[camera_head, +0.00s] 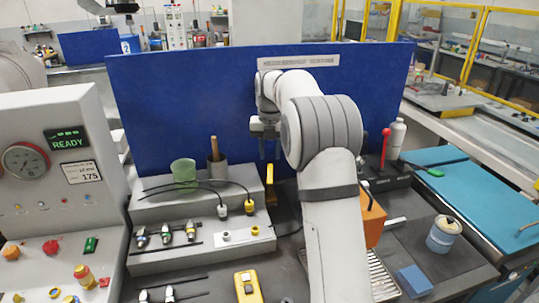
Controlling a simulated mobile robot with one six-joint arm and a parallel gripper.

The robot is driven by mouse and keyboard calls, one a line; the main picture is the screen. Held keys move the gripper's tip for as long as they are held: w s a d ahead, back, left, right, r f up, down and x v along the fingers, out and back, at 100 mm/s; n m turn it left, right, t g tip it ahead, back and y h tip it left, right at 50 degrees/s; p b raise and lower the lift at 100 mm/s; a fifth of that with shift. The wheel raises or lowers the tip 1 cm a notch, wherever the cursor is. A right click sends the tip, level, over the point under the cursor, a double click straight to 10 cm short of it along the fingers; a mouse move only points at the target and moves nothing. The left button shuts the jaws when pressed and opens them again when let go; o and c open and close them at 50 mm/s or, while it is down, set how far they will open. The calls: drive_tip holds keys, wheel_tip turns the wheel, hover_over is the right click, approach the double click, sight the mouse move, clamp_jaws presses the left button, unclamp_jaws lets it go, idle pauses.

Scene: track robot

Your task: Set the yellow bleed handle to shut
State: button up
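A small yellow handle (270,174), which looks like the bleed handle, stands roughly upright just right of the grey stepped rack. Its lower end and mount are hard to make out. My gripper (269,156) points down in front of the blue panel. Its two dark fingers are apart with nothing visible between them. In the picture the fingertips lie just above the top of the yellow handle; I cannot tell the depth between them or whether they touch. My arm covers the area to the right.
The rack (150,212) holds a green cup (184,171), cables and connectors. Right of my arm stand a red-knobbed lever (386,142), a green-tipped handle (434,172), an orange block (373,217) and a can (443,234). A yellow meter (247,287) lies in front.

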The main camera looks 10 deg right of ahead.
sight(270, 174)
drive_tip(key=m, duration=0.2)
drive_tip(key=m+y, duration=0.1)
drive_tip(key=m, duration=0.1)
drive_tip(key=shift+w+a+r, duration=0.1)
drive_tip(key=shift+a, duration=0.3)
drive_tip(key=c, duration=0.5)
drive_tip(key=m, duration=0.3)
drive_tip(key=m+y+p, duration=0.1)
drive_tip(key=shift+w+a+r+m, duration=0.1)
drive_tip(key=shift+a+m, duration=0.15)
drive_tip(key=shift+m, duration=0.15)
clamp_jaws()
drive_tip(key=a+f+m+p, duration=0.1)
drive_tip(key=f+m, duration=0.2)
drive_tip(key=w+a+f+m+y+p, duration=0.1)
drive_tip(key=f+m, duration=0.1)
drive_tip(key=m, duration=0.1)
drive_tip(key=a+f+m+t+p, duration=0.1)
drive_tip(key=a+f+m, duration=0.1)
drive_tip(key=f+m, duration=0.1)
drive_tip(key=shift+w+f+y, duration=0.25)
drive_tip(key=shift+f+y, duration=0.05)
drive_tip(key=shift+f, duration=0.05)
drive_tip(key=d+p, duration=0.1)
drive_tip(key=d, duration=0.1)
drive_tip(key=s+d, duration=0.1)
drive_tip(key=shift+d+p, duration=0.35)
drive_tip(key=shift+d, duration=0.05)
drive_tip(key=shift+f, duration=0.1)
